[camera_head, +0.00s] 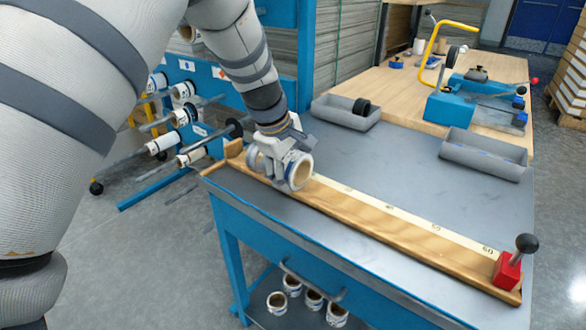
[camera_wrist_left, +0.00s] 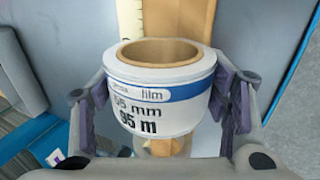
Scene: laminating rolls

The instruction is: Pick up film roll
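A white film roll (camera_head: 298,170) with a blue band sits between the fingers of my left gripper (camera_head: 280,165), over the far left end of the wooden measuring board. In the left wrist view the film roll (camera_wrist_left: 165,98) shows its brown core facing up and a label reading "film" and "95 m". The purple finger pads of the left gripper (camera_wrist_left: 165,100) press on its two sides. I cannot tell whether the roll touches the board below. My right gripper is not in view.
The wooden board (camera_head: 400,240) runs along the grey table, with a red block and black knob (camera_head: 509,268) at its near right end. Grey trays (camera_head: 484,155) stand behind. Several rolls sit on the lower shelf and on the blue rack's spindles (camera_head: 160,145).

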